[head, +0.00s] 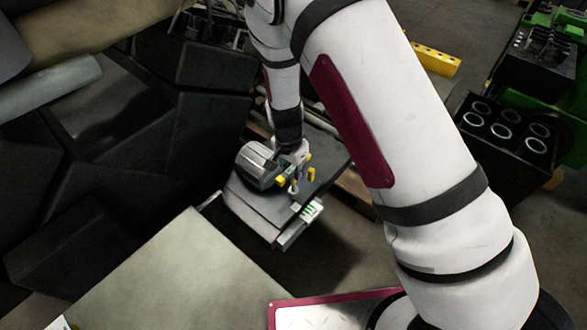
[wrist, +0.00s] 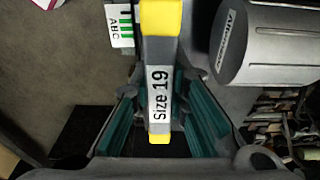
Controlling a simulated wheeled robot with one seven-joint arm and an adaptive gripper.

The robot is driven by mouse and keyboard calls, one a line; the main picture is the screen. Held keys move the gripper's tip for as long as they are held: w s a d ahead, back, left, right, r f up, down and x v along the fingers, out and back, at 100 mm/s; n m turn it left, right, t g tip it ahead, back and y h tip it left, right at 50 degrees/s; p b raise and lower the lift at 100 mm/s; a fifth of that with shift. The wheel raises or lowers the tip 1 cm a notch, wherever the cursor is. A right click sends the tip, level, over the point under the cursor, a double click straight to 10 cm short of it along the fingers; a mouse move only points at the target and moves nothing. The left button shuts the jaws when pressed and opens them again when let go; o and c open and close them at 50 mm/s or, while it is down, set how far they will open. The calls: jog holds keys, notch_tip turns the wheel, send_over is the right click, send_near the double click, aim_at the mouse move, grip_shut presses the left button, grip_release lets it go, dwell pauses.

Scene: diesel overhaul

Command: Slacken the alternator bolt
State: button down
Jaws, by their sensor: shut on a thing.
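My gripper (wrist: 161,90) is shut on a grey tool with yellow ends, labelled "Size 19" (wrist: 160,60), which lies lengthwise between its teal pads in the wrist view. In the head view my gripper (head: 293,152) is low, close to the right side of the alternator (head: 256,165), a grey ribbed cylinder. The alternator (wrist: 262,45) also shows at the upper right of the wrist view, beside the tool, with a partly readable label. I cannot make out the alternator bolt, nor whether the tool touches it.
A white card marked "ABC" with green bars (wrist: 121,27) is left of the tool. The alternator sits on a grey block (head: 262,212). A yellow bar (head: 436,60) lies behind.

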jog(key=shift+f+b, duration=0.3)
jog(key=shift+f, duration=0.5)
jog(key=n, duration=0.5)
jog(key=shift+y, duration=0.3)
jog(key=n, duration=0.5)
jog(key=shift+y, duration=0.3)
jog(key=n+b, duration=0.1)
jog(key=n, duration=0.4)
jog(key=shift+w+n+y, duration=0.1)
jog(key=shift+n+y, duration=0.2)
jog(key=n+b, duration=0.1)
jog(key=n, duration=0.5)
jog(key=shift+r, duration=0.15)
jog(key=shift+r, duration=0.15)
